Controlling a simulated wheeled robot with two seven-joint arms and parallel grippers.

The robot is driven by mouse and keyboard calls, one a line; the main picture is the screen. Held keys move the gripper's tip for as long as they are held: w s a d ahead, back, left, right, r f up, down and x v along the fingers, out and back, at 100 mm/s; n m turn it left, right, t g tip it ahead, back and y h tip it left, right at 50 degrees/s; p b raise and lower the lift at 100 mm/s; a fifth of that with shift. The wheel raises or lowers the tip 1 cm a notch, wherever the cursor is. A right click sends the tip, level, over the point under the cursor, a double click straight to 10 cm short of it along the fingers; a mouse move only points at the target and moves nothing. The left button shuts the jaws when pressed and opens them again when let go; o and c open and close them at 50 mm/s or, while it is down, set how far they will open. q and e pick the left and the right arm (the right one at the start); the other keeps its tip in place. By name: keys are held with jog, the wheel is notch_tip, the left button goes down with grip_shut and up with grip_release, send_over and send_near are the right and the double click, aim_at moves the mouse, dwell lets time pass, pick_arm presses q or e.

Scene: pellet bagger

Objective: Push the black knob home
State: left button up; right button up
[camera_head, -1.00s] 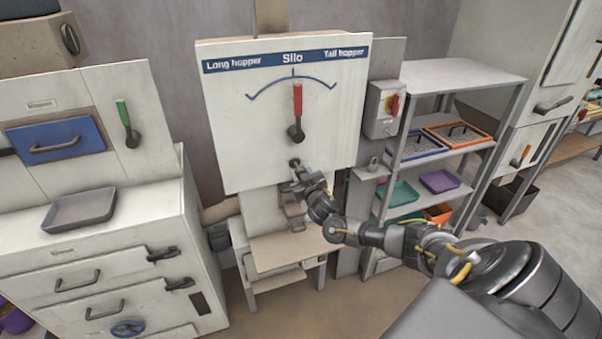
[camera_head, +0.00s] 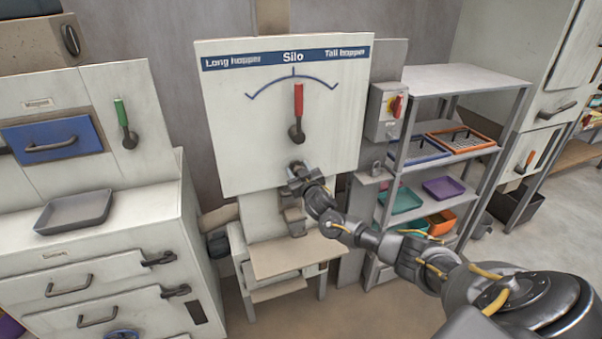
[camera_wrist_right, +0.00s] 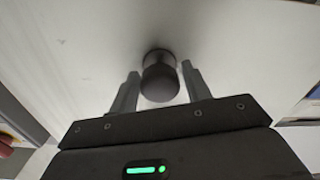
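The black knob (camera_wrist_right: 160,78) sticks out from the white Silo panel (camera_head: 235,130) in the right wrist view. In the head view it shows as a small dark end (camera_head: 296,165) just below the red-handled lever (camera_head: 298,105). My right gripper (camera_wrist_right: 160,92) is open, with one finger on each side of the knob. Gaps show between both fingers and the knob, so it is not gripped. In the head view the right gripper (camera_head: 303,178) is at the lower part of the panel. My left gripper is not in view.
The red lever points up at Silo, above my gripper. A switch box (camera_head: 386,112) with a red handle and a shelf (camera_head: 465,78) with trays stand to the right. A white cabinet (camera_head: 110,225) with a grey tray (camera_head: 75,212) stands left. A low bench (camera_head: 285,258) is below the panel.

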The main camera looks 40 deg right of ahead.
jog(key=shift+o, duration=0.7)
jog(key=shift+w+f, duration=0.1)
jog(key=shift+f, duration=0.05)
jog(key=b+v, duration=0.2)
jog(key=v, duration=0.9)
jog(key=shift+b, duration=0.35)
jog(key=shift+d, duration=0.1)
